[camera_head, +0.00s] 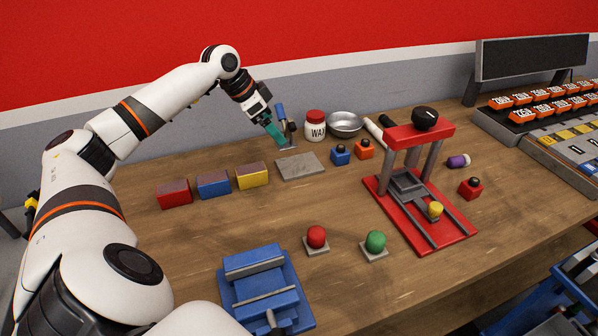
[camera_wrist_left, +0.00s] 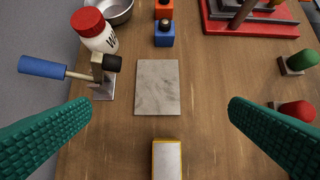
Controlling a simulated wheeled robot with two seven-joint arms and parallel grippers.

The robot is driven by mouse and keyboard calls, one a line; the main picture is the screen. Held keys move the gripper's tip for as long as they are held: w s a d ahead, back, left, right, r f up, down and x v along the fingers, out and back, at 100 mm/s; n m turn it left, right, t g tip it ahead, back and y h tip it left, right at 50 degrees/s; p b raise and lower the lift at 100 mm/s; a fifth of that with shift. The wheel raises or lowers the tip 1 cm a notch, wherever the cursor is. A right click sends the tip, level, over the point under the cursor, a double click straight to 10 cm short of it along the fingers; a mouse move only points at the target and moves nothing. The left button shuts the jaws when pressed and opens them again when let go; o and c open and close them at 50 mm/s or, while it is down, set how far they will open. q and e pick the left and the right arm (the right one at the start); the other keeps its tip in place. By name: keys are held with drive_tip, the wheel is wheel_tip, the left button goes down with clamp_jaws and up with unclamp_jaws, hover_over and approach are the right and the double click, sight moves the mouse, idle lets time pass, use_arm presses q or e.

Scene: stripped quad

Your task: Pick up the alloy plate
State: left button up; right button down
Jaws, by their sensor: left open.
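The alloy plate, a flat grey square (camera_head: 300,166), lies on the wooden table behind the yellow block. In the left wrist view the plate (camera_wrist_left: 157,87) lies flat between and beyond my fingertips, fully visible. My left gripper (camera_head: 277,136) has teal fingers and is above the table near the plate's far left side in the head view. It also shows in the left wrist view (camera_wrist_left: 160,104), wide open and empty, with the fingers apart on either side of the plate and not touching it. My right gripper is not in view.
Blue (camera_head: 340,155) and orange blocks and a red press (camera_head: 420,200) stand to the right.

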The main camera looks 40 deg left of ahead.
use_arm(q)
wheel_tip(320, 180, down, 3)
drive_tip(key=b, duration=0.2)
drive_tip(key=p, duration=0.1)
approach(299, 164)
drive_tip(key=shift+w+d+f, duration=0.1)
drive_tip(key=shift+d+f, duration=0.15)
drive_tip(key=shift+f, duration=0.35)
drive_tip(key=shift+w+d+f, duration=0.1)
drive_tip(key=shift+d+f, duration=0.1)
drive_tip(key=shift+f, duration=0.35)
drive_tip(key=p+x, duration=0.1)
drive_tip(key=x, duration=0.4)
drive_tip(key=shift+w, duration=0.25)
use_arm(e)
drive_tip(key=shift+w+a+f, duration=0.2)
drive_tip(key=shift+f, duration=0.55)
use_arm(q)
drive_tip(key=shift+a, duration=0.1)
drive_tip(key=c, duration=1.1)
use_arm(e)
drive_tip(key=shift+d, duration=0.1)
use_arm(q)
drive_tip(key=shift+r, duration=0.1)
